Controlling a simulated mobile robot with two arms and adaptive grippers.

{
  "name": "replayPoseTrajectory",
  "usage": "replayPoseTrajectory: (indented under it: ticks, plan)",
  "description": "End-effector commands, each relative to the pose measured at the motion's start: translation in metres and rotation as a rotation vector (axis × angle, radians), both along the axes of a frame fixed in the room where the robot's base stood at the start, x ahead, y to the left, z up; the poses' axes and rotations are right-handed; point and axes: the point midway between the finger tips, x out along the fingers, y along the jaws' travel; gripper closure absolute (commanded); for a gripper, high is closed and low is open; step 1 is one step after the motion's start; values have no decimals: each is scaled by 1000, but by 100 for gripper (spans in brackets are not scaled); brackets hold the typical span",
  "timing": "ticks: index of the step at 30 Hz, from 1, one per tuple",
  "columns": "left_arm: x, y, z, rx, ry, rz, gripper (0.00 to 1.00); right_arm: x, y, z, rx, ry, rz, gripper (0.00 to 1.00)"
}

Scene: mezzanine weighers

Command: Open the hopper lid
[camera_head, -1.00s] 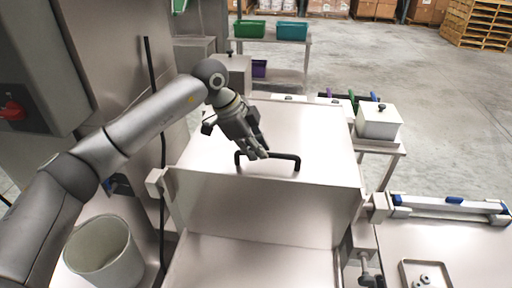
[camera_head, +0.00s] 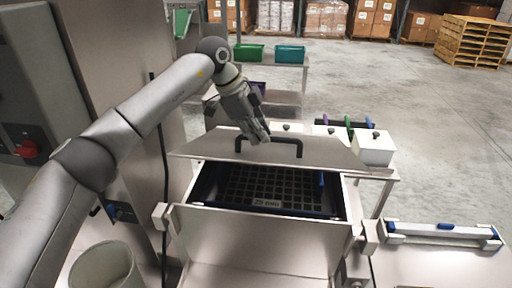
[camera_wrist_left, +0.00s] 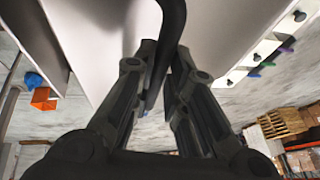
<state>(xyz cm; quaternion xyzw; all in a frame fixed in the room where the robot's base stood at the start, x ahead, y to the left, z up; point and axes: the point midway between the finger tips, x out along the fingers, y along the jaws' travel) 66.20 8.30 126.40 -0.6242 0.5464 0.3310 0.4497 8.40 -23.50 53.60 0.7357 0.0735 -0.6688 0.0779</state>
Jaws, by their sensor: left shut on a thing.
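The hopper lid (camera_head: 320,150) is a flat steel plate, raised and tilted back at the rear of the hopper (camera_head: 262,235). Its black bar handle (camera_head: 288,148) stands on the lid. My left gripper (camera_head: 258,136) is shut on the handle near its left part; the left wrist view shows the black handle (camera_wrist_left: 172,30) running between the two fingers (camera_wrist_left: 162,62). The hopper mouth is uncovered and shows a dark grid (camera_head: 265,186) with a small label and a dark blue rim. My right gripper is not in view.
A white bucket (camera_head: 103,270) stands at lower left. A grey cabinet with a red switch (camera_head: 25,149) is at far left. A white lidded box (camera_head: 373,147) sits on a bench right of the lid. A steel table (camera_head: 440,262) is at lower right. Open floor lies beyond.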

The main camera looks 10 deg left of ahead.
Motion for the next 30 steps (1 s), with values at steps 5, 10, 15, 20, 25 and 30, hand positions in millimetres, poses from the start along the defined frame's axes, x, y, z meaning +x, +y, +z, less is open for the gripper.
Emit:
replayPoseTrajectory:
  ticks: [5,10,15,20,25,30]
  plan:
    - [19,1,29,3,-4,7,100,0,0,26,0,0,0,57]
    - [33,1,45,2,-5,8,100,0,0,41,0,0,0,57]
    - [44,2,55,4,-2,9,100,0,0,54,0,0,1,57]
    - [51,2,61,6,-3,8,100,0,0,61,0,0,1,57]
    - [56,2,63,6,-3,8,100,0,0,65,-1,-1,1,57]
    - [58,3,64,7,-3,8,100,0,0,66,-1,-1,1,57]
